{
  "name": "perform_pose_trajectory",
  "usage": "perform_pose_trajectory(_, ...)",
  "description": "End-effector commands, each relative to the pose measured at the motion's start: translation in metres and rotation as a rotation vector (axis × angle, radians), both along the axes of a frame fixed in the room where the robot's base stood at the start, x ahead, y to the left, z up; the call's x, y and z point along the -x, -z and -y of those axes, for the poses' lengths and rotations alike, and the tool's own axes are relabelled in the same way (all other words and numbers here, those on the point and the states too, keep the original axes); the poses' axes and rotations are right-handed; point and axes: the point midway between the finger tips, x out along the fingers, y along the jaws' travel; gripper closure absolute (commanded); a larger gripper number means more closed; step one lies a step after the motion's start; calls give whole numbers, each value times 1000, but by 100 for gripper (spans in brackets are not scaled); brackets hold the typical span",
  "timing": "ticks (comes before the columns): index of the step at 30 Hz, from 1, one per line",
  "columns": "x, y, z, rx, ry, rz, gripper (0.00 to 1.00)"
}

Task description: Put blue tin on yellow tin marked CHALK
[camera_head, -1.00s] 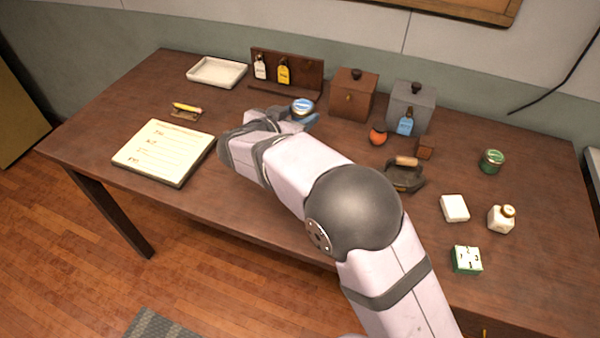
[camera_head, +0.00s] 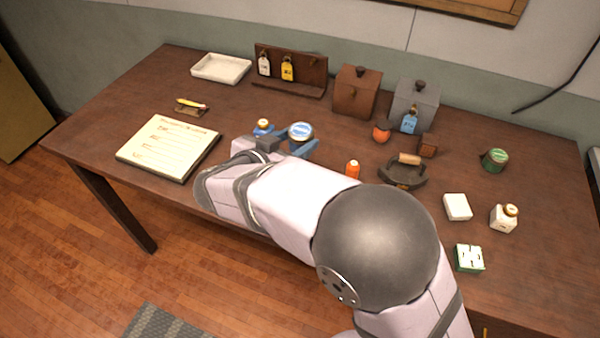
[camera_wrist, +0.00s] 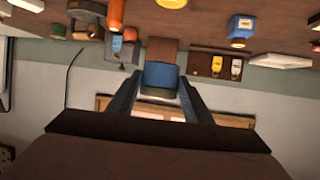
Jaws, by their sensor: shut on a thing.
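The blue tin (camera_head: 300,131), round with a pale blue and white lid, is held between the fingers of my gripper (camera_head: 289,147) above the left-middle of the table. In the wrist view the tin (camera_wrist: 160,76) sits between both fingers of my gripper (camera_wrist: 158,88). A yellow round thing (camera_wrist: 173,3), cut by the top edge of the wrist view, may be the yellow tin; its marking cannot be read. It is apart from the blue tin. In the head view I do not see it, and my arm covers part of the table there.
A small blue bottle (camera_head: 263,127) stands just left of the held tin. A writing board (camera_head: 168,147) lies left. Brown (camera_head: 357,92) and grey (camera_head: 414,105) boxes stand behind.

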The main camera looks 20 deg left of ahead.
Motion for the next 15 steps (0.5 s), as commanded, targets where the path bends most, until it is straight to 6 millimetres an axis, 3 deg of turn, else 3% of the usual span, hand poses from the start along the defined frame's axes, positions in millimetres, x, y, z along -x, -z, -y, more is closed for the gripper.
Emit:
perform_pose_trajectory(9,0,42,0,7,-2,-1,78)
perform_pose_trajectory(15,0,60,0,2,-2,1,78)
